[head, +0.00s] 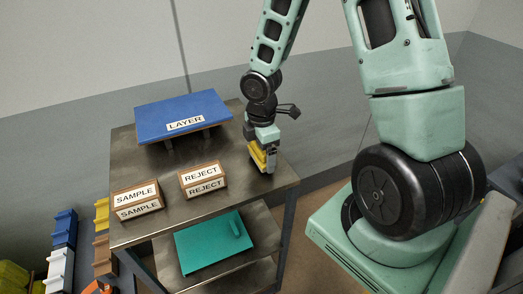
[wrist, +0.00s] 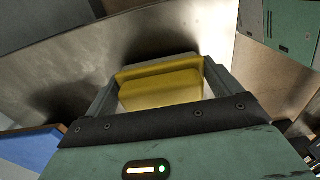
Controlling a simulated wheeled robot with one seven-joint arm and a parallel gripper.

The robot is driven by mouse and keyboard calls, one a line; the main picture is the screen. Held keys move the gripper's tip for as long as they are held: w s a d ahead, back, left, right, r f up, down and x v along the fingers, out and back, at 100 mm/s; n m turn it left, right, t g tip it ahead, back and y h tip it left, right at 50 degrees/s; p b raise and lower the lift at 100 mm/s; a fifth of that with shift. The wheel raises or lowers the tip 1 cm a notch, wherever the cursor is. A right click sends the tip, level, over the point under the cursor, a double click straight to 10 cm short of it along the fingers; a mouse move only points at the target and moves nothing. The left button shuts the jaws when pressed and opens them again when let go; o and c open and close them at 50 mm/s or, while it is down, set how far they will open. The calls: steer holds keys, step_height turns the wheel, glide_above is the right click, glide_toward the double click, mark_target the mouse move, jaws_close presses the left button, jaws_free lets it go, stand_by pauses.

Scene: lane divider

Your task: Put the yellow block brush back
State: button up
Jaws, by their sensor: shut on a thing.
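My gripper (head: 263,170) is shut on the yellow block brush (head: 258,157), near the right side of the metal table top (head: 238,194). In the wrist view the yellow block brush (wrist: 160,88) sits between the two fingers, with a pale strip along its far edge. The brush is low over the table; I cannot tell whether it touches the surface. Part of the brush is hidden by my gripper in the head view.
A blue board labelled LAYER (head: 182,112) stands raised at the back. A green board (head: 205,250) lies on the lower shelf. Coloured bins (head: 62,240) stand at left.

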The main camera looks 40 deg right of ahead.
steer(key=shift+f, duration=0.5)
steer(key=o, duration=0.9)
steer(key=shift+c, duration=0.2)
